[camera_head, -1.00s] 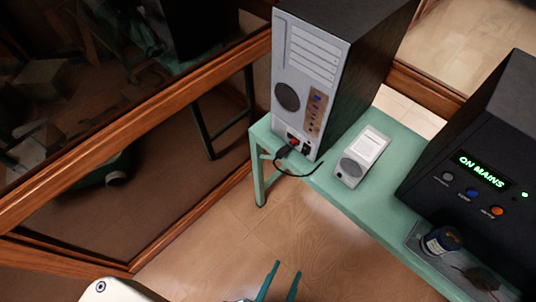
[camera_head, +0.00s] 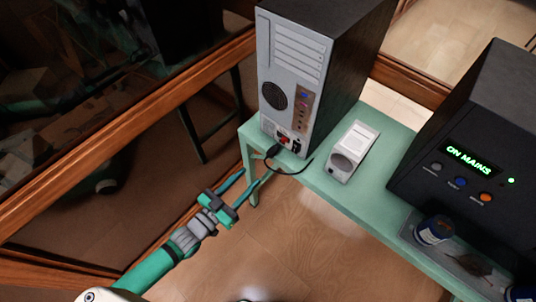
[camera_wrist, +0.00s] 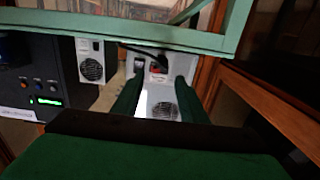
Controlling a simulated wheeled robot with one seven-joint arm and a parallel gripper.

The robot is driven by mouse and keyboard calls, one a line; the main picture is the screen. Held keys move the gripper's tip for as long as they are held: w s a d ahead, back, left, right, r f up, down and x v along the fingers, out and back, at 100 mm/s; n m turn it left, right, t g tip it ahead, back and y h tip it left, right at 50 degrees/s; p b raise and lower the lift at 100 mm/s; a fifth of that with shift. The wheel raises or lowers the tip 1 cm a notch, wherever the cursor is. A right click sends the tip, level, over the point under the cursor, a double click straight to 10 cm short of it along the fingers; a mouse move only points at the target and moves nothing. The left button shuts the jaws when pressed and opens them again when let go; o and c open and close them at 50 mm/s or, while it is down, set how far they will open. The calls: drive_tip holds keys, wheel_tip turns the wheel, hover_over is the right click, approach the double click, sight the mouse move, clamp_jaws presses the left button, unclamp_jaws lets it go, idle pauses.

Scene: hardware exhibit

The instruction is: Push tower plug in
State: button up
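The tower (camera_head: 292,60) stands on the green bench, its grey back panel facing me. A black plug (camera_head: 273,153) on a dark cord (camera_head: 284,172) is at the panel's lower edge, near a red part. I cannot tell how deep it sits. In the wrist view, seen upside down, the tower panel (camera_wrist: 160,98) shows between and beyond my fingers, and the plug area (camera_wrist: 160,62) lies past the tips. My gripper (camera_head: 257,177) is open and empty, below and left of the plug, apart from it. It also shows in the wrist view (camera_wrist: 158,82).
A white speaker-like box (camera_head: 353,152) stands right of the tower. A black unit (camera_head: 470,130) reads "ON MAINS". A blue-labelled jar (camera_head: 434,231) is on a tray at the right. The green bench edge (camera_head: 340,198) runs near my gripper. A wood-framed glass panel (camera_head: 130,120) is at left.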

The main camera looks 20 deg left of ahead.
sight(268, 155)
drive_tip(key=x, duration=1.1)
drive_tip(key=shift+w+a+r, duration=0.15)
drive_tip(key=shift+w+r, duration=0.2)
drive_tip(key=shift+w, duration=0.1)
clamp_jaws()
